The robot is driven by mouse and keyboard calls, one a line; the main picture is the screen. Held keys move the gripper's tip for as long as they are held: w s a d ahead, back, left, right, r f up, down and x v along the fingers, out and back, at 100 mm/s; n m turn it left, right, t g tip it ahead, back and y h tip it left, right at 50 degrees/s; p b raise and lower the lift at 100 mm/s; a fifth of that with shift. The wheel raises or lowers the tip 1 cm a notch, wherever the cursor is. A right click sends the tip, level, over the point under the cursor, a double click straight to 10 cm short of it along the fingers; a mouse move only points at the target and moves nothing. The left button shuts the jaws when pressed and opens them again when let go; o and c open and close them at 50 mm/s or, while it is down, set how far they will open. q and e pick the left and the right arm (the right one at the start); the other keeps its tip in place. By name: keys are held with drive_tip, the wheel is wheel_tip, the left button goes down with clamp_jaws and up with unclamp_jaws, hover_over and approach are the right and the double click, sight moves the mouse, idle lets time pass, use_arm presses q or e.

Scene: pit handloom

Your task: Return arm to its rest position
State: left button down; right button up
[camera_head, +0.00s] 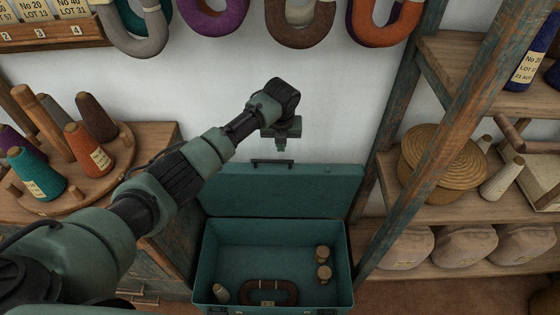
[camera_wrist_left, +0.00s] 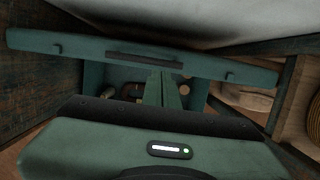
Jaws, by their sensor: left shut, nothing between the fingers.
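My left arm reaches in from the lower left of the head view. Its gripper (camera_head: 281,146) hangs above the raised lid of the teal case, shut and empty. In the left wrist view the closed fingers (camera_wrist_left: 161,88) show over the case opening. The open teal case (camera_head: 209,262) stands below, with its lid (camera_head: 285,195) tilted up at the back. Inside lie a brown ring-shaped bundle (camera_head: 268,291), two small wooden pieces (camera_head: 323,264) at the right and a pale cone (camera_head: 221,293) at the left. My right gripper is not in view.
Coloured hanks (camera_head: 299,28) hang on the white wall above. A cone stand (camera_head: 72,185) is on the left cabinet, beside my arm. At the right, a shelf post (camera_head: 440,150) stands before shelves with a lidded basket (camera_head: 440,160) and several sacks (camera_head: 468,246).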

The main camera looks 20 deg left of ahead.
use_arm(q)
drive_tip(key=s+a+f+n+b, duration=0.1)
drive_tip(key=s+f+n, duration=0.5)
drive_tip(key=f, duration=0.5)
drive_tip(key=s+f+n+b, duration=0.1)
drive_tip(key=s+f+n, duration=0.4)
drive_tip(key=s+f, duration=0.45)
drive_tip(key=s+a+f+n, duration=0.1)
drive_tip(key=s+f+n, duration=0.4)
drive_tip(key=f, duration=0.8)
drive_tip(key=s+f+n, duration=0.4)
drive_tip(key=s+f, duration=0.1)
drive_tip(key=s, duration=0.8)
drive_tip(key=s+a+f+n+g+b, duration=0.1)
drive_tip(key=s+f+n, duration=0.4)
drive_tip(key=s, duration=0.8)
drive_tip(key=s+a+f+n+b, duration=0.1)
drive_tip(key=s+f+n, duration=0.4)
drive_tip(key=s, duration=0.8)
drive_tip(key=shift+f+g+h, duration=0.4)
drive_tip(key=shift+f, duration=0.1)
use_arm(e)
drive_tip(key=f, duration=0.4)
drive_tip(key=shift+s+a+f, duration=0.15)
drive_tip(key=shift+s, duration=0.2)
use_arm(q)
drive_tip(key=shift+s+a, duration=0.1)
